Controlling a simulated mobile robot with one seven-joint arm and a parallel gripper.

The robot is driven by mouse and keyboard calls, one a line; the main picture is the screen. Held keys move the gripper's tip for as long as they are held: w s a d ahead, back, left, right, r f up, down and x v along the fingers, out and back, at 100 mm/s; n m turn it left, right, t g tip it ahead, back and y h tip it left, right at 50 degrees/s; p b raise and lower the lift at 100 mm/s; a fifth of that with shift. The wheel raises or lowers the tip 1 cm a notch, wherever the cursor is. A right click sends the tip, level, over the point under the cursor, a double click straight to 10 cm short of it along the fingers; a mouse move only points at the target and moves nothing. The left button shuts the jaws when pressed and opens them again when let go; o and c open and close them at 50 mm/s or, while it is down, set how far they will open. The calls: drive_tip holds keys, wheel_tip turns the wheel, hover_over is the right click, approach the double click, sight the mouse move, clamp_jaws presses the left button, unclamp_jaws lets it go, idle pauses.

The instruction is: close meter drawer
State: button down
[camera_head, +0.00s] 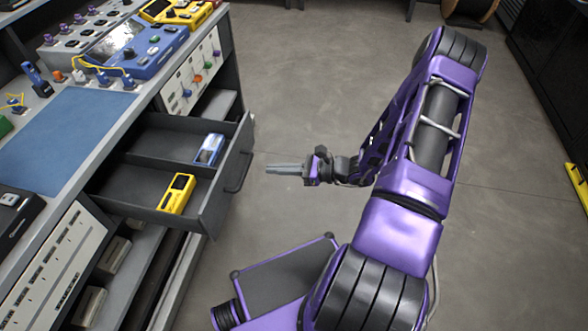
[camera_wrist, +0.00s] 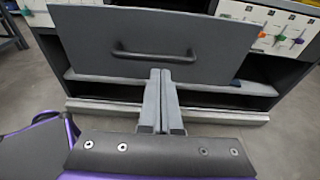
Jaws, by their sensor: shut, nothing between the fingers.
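The dark grey meter drawer (camera_head: 218,212) is pulled out from the workbench in the head view. Inside it lie a yellow meter (camera_head: 177,193) and a blue-and-white meter (camera_head: 209,149), in separate compartments. The drawer's front panel (camera_wrist: 100,38) with its black bar handle (camera_wrist: 155,57) faces the wrist camera. The handle also shows in the head view (camera_head: 238,173). My gripper (camera_head: 270,169) is shut and empty, to the right of the drawer front and apart from it in the head view. In the wrist view its fingertips (camera_wrist: 162,72) appear just below the handle.
The workbench carries a blue mat (camera_head: 62,132), a blue device (camera_head: 150,50) and a yellow device (camera_head: 178,12). Below the drawer are open shelves (camera_head: 125,268) with boxes. The concrete floor (camera_head: 310,80) around my gripper is clear. A dark cabinet stands at the far right.

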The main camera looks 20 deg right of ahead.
drive_tip(key=x, duration=0.5)
drive_tip(key=shift+w+a, duration=0.1)
idle(0.3)
